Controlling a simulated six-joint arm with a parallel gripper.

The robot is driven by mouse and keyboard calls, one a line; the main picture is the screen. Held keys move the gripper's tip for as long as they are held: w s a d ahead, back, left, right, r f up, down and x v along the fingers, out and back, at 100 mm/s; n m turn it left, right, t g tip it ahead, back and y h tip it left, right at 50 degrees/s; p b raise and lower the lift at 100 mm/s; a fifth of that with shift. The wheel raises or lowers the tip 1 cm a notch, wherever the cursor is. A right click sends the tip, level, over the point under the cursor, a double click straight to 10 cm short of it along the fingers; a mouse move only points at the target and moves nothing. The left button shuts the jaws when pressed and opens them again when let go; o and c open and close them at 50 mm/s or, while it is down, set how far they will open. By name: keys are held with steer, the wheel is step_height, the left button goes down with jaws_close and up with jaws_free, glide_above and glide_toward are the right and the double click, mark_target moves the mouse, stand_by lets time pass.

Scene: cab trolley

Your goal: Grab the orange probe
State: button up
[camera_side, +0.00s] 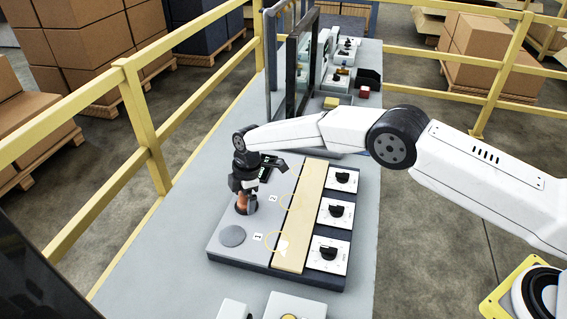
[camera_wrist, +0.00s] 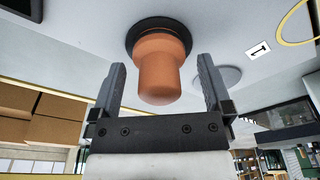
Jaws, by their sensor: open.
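The orange probe (camera_wrist: 160,65) is a stubby cylinder with a rounded end, set in a dark round collar on the grey board. In the wrist view it lies between the two fingers of my gripper (camera_wrist: 160,88), with a gap visible on both sides. My gripper is open and does not appear to touch the probe. In the side view the probe (camera_side: 243,205) stands on the board's left part, directly below my gripper (camera_side: 245,190). The gripper partly hides the probe's top there.
The grey board (camera_side: 222,249) carries a flat grey disc (camera_side: 232,236), a wooden strip (camera_side: 304,210) and three black knobs on white plates. A dark upright frame (camera_side: 297,80) stands behind the board. A yellow railing (camera_side: 140,120) runs along the left.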

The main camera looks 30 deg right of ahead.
steer(key=c, duration=1.3)
steer(key=shift+c, duration=0.2)
steer(key=shift+r, duration=0.1)
steer(key=shift+r, duration=1.65)
steer(key=shift+s+d+r, duration=0.25)
steer(key=shift+s+r, duration=0.4)
steer(key=shift+r, duration=0.05)
steer(key=s+d+r, duration=0.4)
steer(key=s+r, duration=0.4)
steer(key=s, duration=0.3)
steer(key=shift+s+d, duration=0.2)
steer(key=shift+s, duration=0.2)
